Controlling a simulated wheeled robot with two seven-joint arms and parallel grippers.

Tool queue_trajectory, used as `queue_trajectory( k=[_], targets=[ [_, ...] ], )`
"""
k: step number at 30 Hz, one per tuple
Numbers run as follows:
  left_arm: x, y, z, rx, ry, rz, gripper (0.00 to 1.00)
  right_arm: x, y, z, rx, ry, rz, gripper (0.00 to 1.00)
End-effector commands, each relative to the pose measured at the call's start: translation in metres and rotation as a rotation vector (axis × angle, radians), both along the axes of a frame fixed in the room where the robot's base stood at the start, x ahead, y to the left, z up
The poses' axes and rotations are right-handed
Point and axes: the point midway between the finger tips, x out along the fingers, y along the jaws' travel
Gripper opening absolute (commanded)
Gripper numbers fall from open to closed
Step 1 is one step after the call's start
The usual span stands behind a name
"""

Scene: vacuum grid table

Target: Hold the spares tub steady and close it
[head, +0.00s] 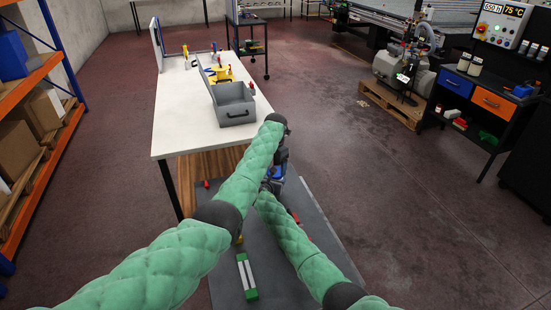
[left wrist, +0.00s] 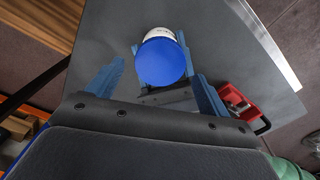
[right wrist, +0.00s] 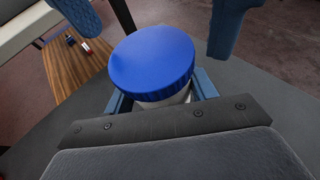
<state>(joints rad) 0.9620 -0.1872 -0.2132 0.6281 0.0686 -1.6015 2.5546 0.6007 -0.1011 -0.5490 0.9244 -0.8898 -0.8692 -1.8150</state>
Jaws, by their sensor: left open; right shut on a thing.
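The spares tub (right wrist: 172,99) is white with a round blue lid (right wrist: 152,62) on top, and it stands upright. My right gripper (right wrist: 160,100) is shut around the tub's sides below the lid. In the left wrist view the lid (left wrist: 162,63) shows from above, with a strip of the white tub (left wrist: 159,33). My left gripper (left wrist: 158,82) is open above the tub, its fingers apart on either side of the lid and not touching it. In the head view my arms mostly hide the tub. I cannot tell whether the lid is tight.
A grey surface (head: 225,270) lies below, with a green and white block (head: 246,276) on it. A red object (left wrist: 236,101) is near the left gripper. A white table (head: 180,115) with a grey bin (head: 234,104) stands ahead. Orange shelving (head: 35,150) is at left.

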Motion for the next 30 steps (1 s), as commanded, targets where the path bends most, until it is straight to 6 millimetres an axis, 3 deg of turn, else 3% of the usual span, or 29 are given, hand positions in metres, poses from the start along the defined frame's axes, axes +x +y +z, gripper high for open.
queue_trajectory(
  k=[7, 19, 26, 30],
  targets=[
    [0.000, 0.000, -0.024, -0.001, 0.001, 0.000, 0.80, 0.000, 0.000, 0.000, 0.000, 0.000, 0.000, 0.00],
    [0.000, 0.000, -0.028, -0.001, -0.001, 0.000, 0.80, 0.000, 0.000, 0.000, 0.000, 0.000, 0.000, 0.00],
    [0.000, 0.000, -0.028, -0.001, -0.001, 0.000, 0.35, 0.000, 0.000, 0.000, 0.000, 0.000, 0.000, 0.00],
    [0.000, 0.000, -0.028, -0.001, -0.001, 0.000, 0.34, 0.000, 0.000, 0.000, 0.000, 0.000, 0.000, 0.00]
  ],
)
